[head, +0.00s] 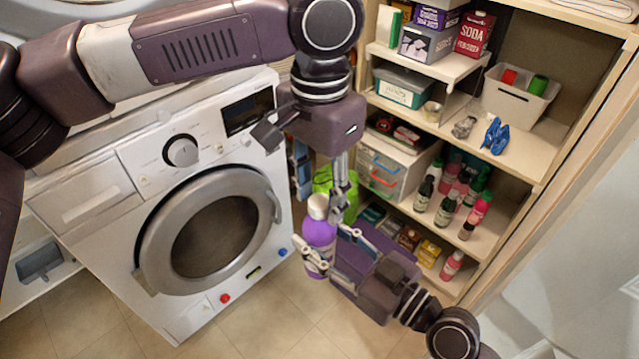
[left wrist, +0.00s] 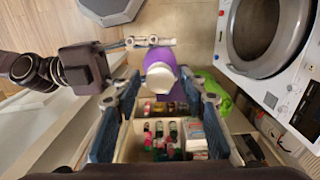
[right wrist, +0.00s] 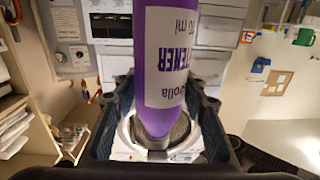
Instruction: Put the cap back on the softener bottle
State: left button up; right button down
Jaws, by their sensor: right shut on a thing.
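The purple softener bottle (head: 319,234) stands roughly upright in the air in front of the shelves. My right gripper (head: 328,252) is shut around its body; its label faces the right wrist camera (right wrist: 172,60). A whitish cap-like top (head: 318,206) sits at the bottle's upper end. In the left wrist view this pale top (left wrist: 160,79) shows between the fingers, beyond the gripper. My left gripper (head: 339,190) points down beside the bottle's top, with its fingers (left wrist: 160,88) spread and nothing clearly gripped. I cannot tell whether a finger touches the top.
A washing machine (head: 225,215) stands to the left. The shelf unit (head: 545,150) at right holds several small bottles (head: 450,195), boxes and a white bin (head: 520,95). A green container (head: 325,180) is close behind my left gripper. The floor (head: 270,320) in front is clear.

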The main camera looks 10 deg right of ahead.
pick_arm(q)
grip_shut()
jog(key=m, duration=0.8)
jog(key=shift+o, duration=0.7)
grip_release()
notch_tip(320, 180, up, 12)
jog(key=shift+w, duration=0.1)
dwell(0.3)
